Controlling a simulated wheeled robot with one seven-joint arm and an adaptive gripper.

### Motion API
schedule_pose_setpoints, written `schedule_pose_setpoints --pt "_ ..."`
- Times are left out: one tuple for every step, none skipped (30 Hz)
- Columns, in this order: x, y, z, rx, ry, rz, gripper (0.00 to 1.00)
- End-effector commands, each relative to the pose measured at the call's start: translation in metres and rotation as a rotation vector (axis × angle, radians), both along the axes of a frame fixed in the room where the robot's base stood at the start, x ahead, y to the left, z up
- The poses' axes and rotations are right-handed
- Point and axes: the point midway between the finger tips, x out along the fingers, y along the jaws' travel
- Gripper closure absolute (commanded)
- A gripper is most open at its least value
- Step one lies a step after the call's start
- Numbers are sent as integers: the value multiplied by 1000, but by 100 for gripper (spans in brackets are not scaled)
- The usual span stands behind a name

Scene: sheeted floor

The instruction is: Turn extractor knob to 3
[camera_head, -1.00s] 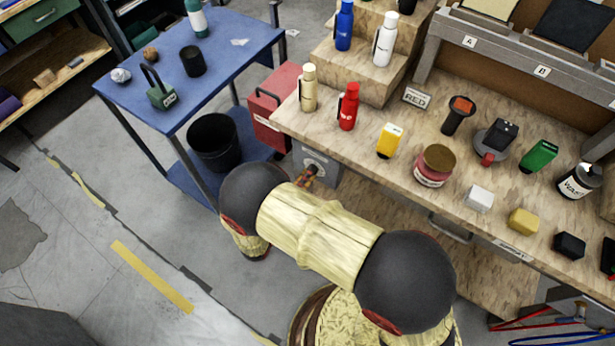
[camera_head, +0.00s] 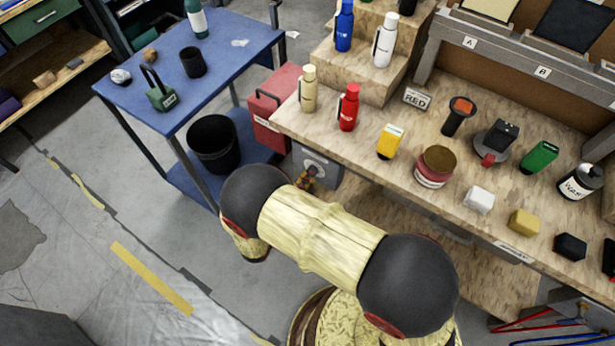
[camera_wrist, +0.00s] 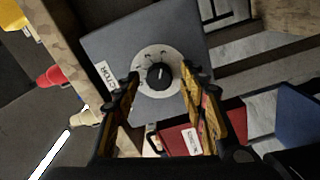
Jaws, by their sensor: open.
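The extractor knob (camera_wrist: 159,76) is a black round knob on a white dial (camera_wrist: 172,58) with dark markings, on a grey panel (camera_wrist: 112,46). A label partly reading "CTOR" (camera_wrist: 105,76) sits beside the dial. The digits are too small to read. My gripper (camera_wrist: 164,88) is open, with one finger on each side of the dial in the wrist view and the knob between the fingertips. Contact with the knob cannot be told. In the head view the grey panel (camera_head: 318,166) is under the bench's left end, and my arm hides much of the gripper.
The workbench (camera_head: 350,150) above carries bottles, a jar and several small blocks. A red box (camera_head: 272,125) stands left of the panel, also seen in the wrist view (camera_wrist: 172,140). A blue table (camera_head: 222,70) and a black bin (camera_head: 214,145) are further left. Open floor lies at the lower left.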

Motion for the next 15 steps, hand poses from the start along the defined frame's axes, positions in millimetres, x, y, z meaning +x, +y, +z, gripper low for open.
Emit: schedule_pose_setpoints --pt "0 0 0 0 0 0 57" --pt "0 0 0 1 -1 0 57" --pt "0 0 0 0 -1 0 57" --pt "0 0 1 0 -1 0 57" --pt "0 0 1 0 -1 0 57" --pt "0 0 1 0 -1 0 57" --pt "0 0 1 0 -1 0 57" --pt "0 1 1 0 -1 0 57" --pt "-1 2 1 0 -2 1 57" --pt "-2 3 1 0 -2 1 57" --pt "-4 4 1 0 -1 2 57" --pt "-7 7 1 0 -1 2 57" --pt "-9 9 1 0 -1 3 57" --pt "-12 12 1 0 -2 4 57" --pt "-17 16 1 0 -2 4 57"
